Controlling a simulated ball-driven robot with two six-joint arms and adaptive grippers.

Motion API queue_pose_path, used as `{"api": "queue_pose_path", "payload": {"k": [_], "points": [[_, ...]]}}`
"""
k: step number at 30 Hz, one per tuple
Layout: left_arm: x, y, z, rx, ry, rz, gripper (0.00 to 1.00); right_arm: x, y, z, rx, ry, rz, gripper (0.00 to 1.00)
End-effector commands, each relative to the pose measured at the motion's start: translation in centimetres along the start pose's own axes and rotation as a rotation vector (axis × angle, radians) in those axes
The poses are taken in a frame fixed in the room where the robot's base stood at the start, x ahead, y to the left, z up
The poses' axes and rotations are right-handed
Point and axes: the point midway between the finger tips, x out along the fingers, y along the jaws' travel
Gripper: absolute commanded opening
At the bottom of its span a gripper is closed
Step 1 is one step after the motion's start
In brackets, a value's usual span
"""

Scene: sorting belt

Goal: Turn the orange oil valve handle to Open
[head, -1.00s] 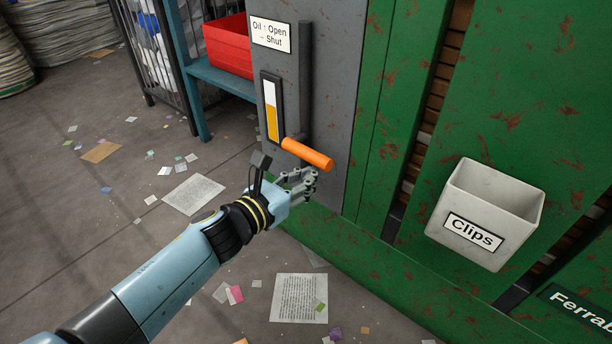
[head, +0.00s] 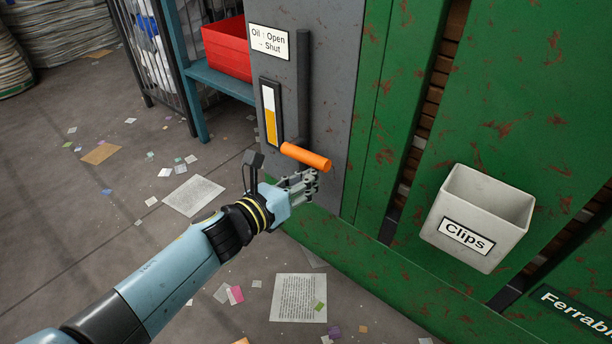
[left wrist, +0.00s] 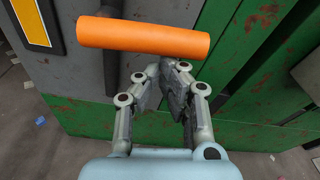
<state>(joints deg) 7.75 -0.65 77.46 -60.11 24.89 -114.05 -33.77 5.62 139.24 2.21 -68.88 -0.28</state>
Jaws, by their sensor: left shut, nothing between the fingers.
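In the left wrist view the handle (left wrist: 143,37) lies across the picture just beyond the fingertips (left wrist: 170,70). A small gap seems to separate them, but I cannot tell the exact distance. The label (head: 268,41) above reads Oil, Open and Shut, with small marks. My right gripper is not in view.
A yellow and white level gauge (head: 271,112) is left of the pipe (head: 304,85). A white Clips bin (head: 477,217) hangs on the green machine wall (head: 395,130) to the right. A red crate (head: 227,48) sits on a blue shelf. Papers litter the floor.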

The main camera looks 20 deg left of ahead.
Motion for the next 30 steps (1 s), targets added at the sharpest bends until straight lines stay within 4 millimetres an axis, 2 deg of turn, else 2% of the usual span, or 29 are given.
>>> {"api": "queue_pose_path", "payload": {"k": [3, 18, 30], "points": [[0.0, -0.3, 1.1, -0.07, -0.006, -0.012, 0.0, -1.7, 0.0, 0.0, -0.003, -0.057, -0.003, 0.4], [-0.4, -1.2, 4.1, -0.528, -0.005, -0.078, 0.0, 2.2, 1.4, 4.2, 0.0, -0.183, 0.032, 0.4], [-0.8, -0.8, 6.4, -0.904, -0.003, -0.131, 0.0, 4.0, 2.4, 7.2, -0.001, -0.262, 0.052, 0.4]]}}
